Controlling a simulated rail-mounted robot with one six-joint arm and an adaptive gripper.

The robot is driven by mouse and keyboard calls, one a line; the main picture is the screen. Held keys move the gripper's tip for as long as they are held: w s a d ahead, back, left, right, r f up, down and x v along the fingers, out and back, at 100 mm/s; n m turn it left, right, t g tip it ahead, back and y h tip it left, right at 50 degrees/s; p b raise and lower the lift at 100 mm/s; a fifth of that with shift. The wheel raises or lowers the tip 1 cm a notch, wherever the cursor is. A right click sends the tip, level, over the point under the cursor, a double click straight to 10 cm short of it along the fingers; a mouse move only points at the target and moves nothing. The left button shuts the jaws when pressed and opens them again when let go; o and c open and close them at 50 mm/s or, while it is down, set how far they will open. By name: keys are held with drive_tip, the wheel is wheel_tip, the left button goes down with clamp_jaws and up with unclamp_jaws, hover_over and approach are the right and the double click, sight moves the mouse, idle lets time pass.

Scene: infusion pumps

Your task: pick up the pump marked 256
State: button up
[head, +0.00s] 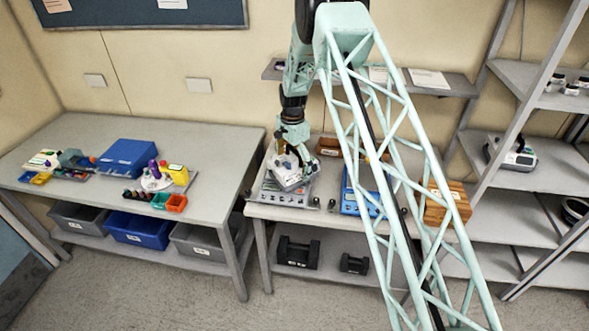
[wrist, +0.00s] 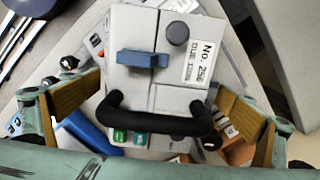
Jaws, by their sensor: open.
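The pump marked 256 (wrist: 170,60) is a light grey box in the wrist view, with the label "No. 256" (wrist: 203,60), a blue clip, a grey knob and a black handle (wrist: 158,118). In the head view the pump (head: 291,180) is partly hidden under my wrist, above a grey base on the middle bench. My gripper (wrist: 160,95) is open, with one tan-padded finger on either side of the pump and its handle. The gripper (head: 290,160) also shows just over the pump in the head view. Whether the fingers touch it is not clear.
The middle bench also holds a blue case (head: 350,190) and a wooden box (head: 446,203), partly behind my arm. Black weights (head: 297,253) stand on its lower shelf. The left table (head: 90,135) carries bins and bottles. Another device (head: 515,155) sits on the right rack.

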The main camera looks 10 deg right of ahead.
sight(293, 159)
drive_tip(key=shift+f, duration=0.4)
drive_tip(key=shift+c, duration=0.4)
drive_tip(key=shift+r, duration=0.1)
drive_tip(key=c, duration=1)
drive_tip(key=shift+r, duration=0.1)
drive_tip(key=shift+c, duration=0.4)
drive_tip(key=shift+w+r+b, duration=0.1)
drive_tip(key=shift+r+b, duration=0.4)
drive_tip(key=shift+r, duration=1.2)
drive_tip(key=s+d+b, duration=0.1)
drive_tip(key=s, duration=0.4)
drive_tip(key=s+d+r, duration=0.1)
drive_tip(key=s+d, duration=0.1)
drive_tip(key=s, duration=0.3)
drive_tip(key=s+d+b, duration=0.1)
drive_tip(key=s+d, duration=0.1)
drive_tip(key=s, duration=0.3)
drive_tip(key=shift+s+d+r+b, duration=0.1)
drive_tip(key=shift+d+r+b, duration=0.1)
drive_tip(key=shift+b, duration=0.15)
